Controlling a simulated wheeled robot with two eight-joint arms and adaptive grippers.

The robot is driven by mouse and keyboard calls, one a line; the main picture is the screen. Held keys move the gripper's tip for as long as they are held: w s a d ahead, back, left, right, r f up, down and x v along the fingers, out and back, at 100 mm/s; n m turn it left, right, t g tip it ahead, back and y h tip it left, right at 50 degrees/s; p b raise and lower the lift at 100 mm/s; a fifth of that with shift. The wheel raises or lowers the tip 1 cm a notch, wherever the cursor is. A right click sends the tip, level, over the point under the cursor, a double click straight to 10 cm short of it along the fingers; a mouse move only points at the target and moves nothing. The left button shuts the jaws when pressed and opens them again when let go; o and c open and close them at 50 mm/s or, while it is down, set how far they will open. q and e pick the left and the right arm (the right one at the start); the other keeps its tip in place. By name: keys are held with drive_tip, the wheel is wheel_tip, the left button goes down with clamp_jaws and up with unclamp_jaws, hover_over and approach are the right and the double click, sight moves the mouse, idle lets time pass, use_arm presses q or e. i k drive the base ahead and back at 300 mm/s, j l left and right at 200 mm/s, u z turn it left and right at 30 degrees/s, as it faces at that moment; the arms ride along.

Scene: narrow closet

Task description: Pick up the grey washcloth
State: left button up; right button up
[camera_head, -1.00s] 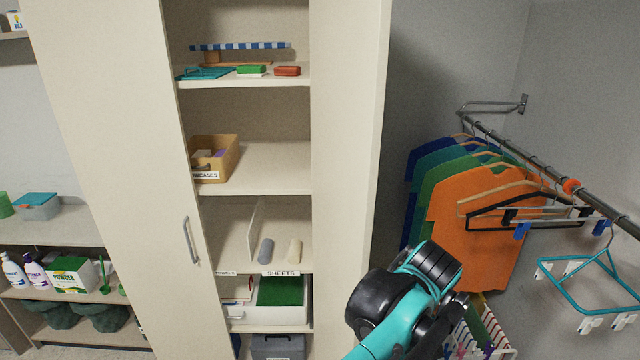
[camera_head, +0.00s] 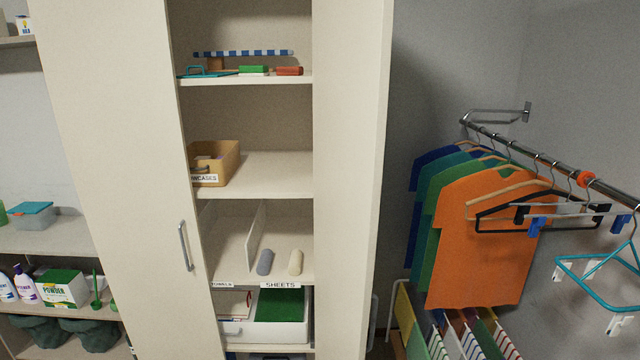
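A small grey roll (camera_head: 264,262), which looks like the grey washcloth, lies on the cabinet shelf above the "SHEETS" label. A cream roll (camera_head: 296,262) lies just to its right, with a small gap between them. An upright divider (camera_head: 256,232) stands to the left of the grey roll. Neither of my grippers shows in the head view.
The cabinet's left door (camera_head: 110,180) is swung out, with a handle (camera_head: 185,246). A tan bin (camera_head: 215,163) sits one shelf up. A white drawer box (camera_head: 265,331) is below. Shirts (camera_head: 480,235) hang on a rail at the right, above a striped rack (camera_head: 465,338).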

sight(263, 267)
drive_tip(key=j, duration=0.95)
drive_tip(key=k+j, duration=0.15)
drive_tip(key=j, duration=0.8)
drive_tip(key=i+j+z, duration=0.25)
drive_tip(key=i+z, duration=0.15)
drive_tip(key=i+j+z, duration=0.4)
drive_tip(key=i, duration=0.2)
drive_tip(key=i+j+z, duration=0.15)
drive_tip(key=i, duration=0.25)
drive_tip(key=i+j+z, duration=0.15)
drive_tip(key=i, duration=0.25)
drive_tip(key=j, duration=0.1)
